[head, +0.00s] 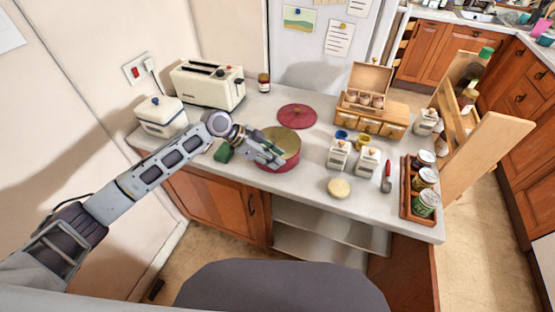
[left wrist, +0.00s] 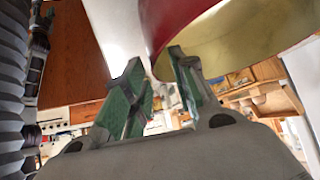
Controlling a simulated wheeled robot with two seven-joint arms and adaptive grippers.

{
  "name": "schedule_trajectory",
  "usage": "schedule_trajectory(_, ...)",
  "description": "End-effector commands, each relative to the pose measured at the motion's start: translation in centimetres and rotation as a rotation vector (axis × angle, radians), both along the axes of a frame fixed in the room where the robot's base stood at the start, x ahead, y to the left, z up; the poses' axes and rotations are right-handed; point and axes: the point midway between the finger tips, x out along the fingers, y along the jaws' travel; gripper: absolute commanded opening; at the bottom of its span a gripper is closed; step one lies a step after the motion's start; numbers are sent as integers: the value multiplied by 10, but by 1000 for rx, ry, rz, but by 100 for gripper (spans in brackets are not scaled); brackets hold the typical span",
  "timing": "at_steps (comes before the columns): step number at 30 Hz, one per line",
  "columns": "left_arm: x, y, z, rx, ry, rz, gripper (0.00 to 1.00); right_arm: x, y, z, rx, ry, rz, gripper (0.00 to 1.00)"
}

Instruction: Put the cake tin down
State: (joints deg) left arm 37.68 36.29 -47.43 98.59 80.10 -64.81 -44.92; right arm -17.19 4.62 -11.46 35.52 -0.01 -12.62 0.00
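The cake tin (head: 287,158), red outside and gold inside, appears to rest open side up on the counter, near its front edge. My left gripper (head: 272,152) is over the tin's left side, close to its rim. In the left wrist view the tin (left wrist: 240,45) fills the upper right. The two fingers of the left gripper (left wrist: 153,62) stand apart, with the tin's wall close to their tips; I cannot tell whether they touch it. My right gripper is not in view.
A round red lid (head: 297,116) lies behind the tin. A toaster (head: 208,84) and white bin (head: 162,116) stand left. White canisters (head: 339,155), a pale round disc (head: 339,188) and a jar rack (head: 407,205) are to the right. A small green object (head: 223,152) lies left of the tin.

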Motion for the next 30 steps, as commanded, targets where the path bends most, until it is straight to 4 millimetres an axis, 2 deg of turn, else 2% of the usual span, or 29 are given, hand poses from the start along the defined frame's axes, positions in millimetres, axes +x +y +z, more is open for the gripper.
schedule_trajectory(18,-8,61,61,0,-4,1,27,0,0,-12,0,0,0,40)
schedule_trajectory(30,-10,71,73,0,-2,-1,27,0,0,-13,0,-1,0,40)
